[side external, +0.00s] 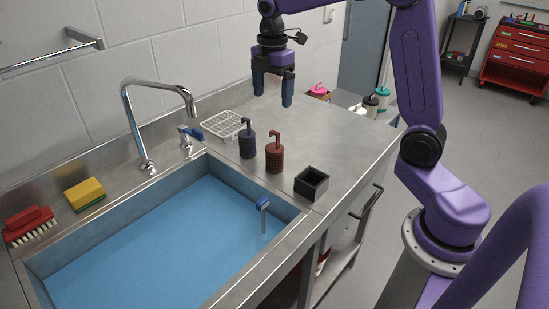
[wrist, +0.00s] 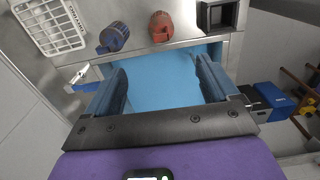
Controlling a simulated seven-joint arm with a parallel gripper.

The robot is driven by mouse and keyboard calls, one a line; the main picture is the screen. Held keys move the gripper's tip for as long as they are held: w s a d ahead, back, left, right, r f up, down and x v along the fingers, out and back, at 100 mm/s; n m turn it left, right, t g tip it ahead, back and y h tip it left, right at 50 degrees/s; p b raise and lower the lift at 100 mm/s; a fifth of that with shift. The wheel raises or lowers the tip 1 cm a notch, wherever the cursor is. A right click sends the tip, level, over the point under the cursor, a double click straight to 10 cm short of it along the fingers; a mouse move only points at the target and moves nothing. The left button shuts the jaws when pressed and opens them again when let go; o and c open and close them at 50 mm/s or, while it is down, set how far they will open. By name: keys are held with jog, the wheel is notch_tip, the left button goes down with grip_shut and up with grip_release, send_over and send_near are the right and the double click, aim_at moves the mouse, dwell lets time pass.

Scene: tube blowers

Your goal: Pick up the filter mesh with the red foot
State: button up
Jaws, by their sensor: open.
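A reddish-brown mesh-like cylinder (side external: 274,158) with a hooked top stands upright on the steel counter beside the sink. It also shows in the wrist view (wrist: 161,27), top centre. It is the only red one of the pair; I cannot make out a separate foot. A similar dark blue cylinder (side external: 247,142) stands to its left, also in the wrist view (wrist: 114,36). My gripper (side external: 273,99) hangs in the air above the counter, apart from both. In the wrist view my gripper (wrist: 161,72) has its fingers wide apart with nothing between them.
A small black open box (side external: 311,184) stands right of the red cylinder. A white wire rack (side external: 222,125) lies behind. A sponge (side external: 85,194) and red brush (side external: 29,226) lie left.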

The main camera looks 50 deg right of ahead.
send_over(275, 147)
jog(key=f, duration=1.2)
jog(key=shift+w, duration=0.35)
jog(key=shift+s+a+f, duration=0.1)
jog(key=shift+s+f, duration=0.1)
jog(key=shift+f, duration=1.15)
jog(key=shift+s+f, duration=0.15)
jog(key=shift+f, duration=1.2)
jog(key=c, duration=1.1)
